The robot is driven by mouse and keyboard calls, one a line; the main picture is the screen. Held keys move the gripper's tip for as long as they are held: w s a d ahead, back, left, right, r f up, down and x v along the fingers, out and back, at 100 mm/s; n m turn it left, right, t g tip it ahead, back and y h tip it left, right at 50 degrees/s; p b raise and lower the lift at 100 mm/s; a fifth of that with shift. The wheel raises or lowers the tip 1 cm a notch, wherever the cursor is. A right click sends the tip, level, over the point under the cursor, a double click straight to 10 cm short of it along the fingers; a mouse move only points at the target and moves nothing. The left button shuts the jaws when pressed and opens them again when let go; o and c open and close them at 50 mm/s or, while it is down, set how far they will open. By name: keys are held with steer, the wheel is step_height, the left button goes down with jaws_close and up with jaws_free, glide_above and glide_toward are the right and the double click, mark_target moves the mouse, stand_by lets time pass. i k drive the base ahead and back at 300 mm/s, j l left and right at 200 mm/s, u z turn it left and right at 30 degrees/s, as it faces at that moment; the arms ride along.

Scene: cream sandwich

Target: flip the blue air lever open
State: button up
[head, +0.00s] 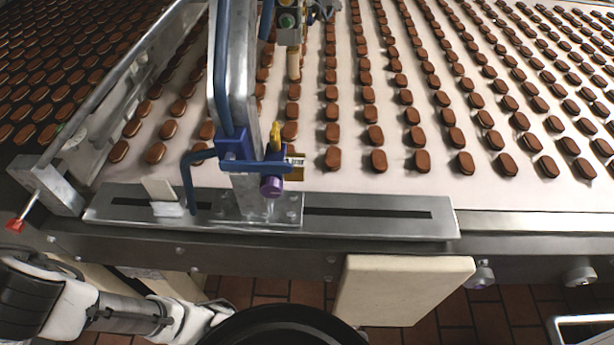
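The blue air lever (262,167) is a flat blue bar on the valve assembly at the front edge of the conveyor. It lies roughly level, pointing right from a blue block (234,148) on the metal post. A purple round knob (271,187) sits just below it, and a yellow fitting (275,140) stands above it. My arm shows at the lower left, below the conveyor edge and well apart from the lever. My gripper's fingers do not show; the arm's far end runs behind a black round shape at the bottom.
The metal post (240,85) and blue hose (188,180) stand close to the lever. A slotted metal rail (370,225) runs beneath. Rows of brown biscuits cover the pale belt (455,192). A beige panel (400,290) juts out front; a red-tipped handle (15,225) is at left.

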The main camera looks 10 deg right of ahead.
mark_target(229, 164)
steer(key=k+j+u, duration=0.35)
steer(key=j, duration=0.3)
steer(key=k+j+u, duration=0.2)
steer(key=k+j, duration=0.1)
steer(key=j, duration=0.05)
